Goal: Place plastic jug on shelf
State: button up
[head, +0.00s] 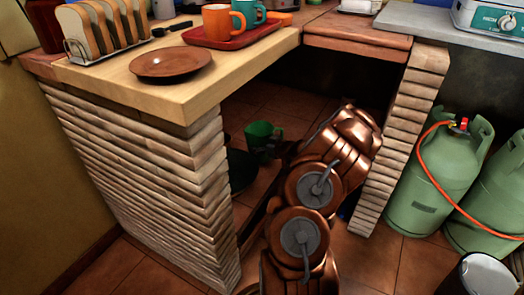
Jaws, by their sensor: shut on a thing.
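A green plastic jug (261,134) is in the opening under the counter, roughly upright, with its lower right side by my gripper. My copper-coloured arm reaches in from the bottom of the head view and bends left under the counter. My gripper (282,150) is small and dark here, mostly hidden behind the arm links, and is shut on the jug. The exact finger contact is hard to see. A shelf under the counter cannot be made out clearly; the space behind the arm is dark.
A brick pillar (402,140) stands close right of my arm, and a brick counter wall (140,185) stands left. A dark green rounded object (240,172) sits low beside that wall. Green gas cylinders (440,180) with an orange hose stand right. A brown plate (171,63) lies on the counter.

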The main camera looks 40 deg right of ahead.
jog(key=shift+f, duration=0.85)
jog(key=shift+r, duration=0.1)
jog(key=o, duration=1.5)
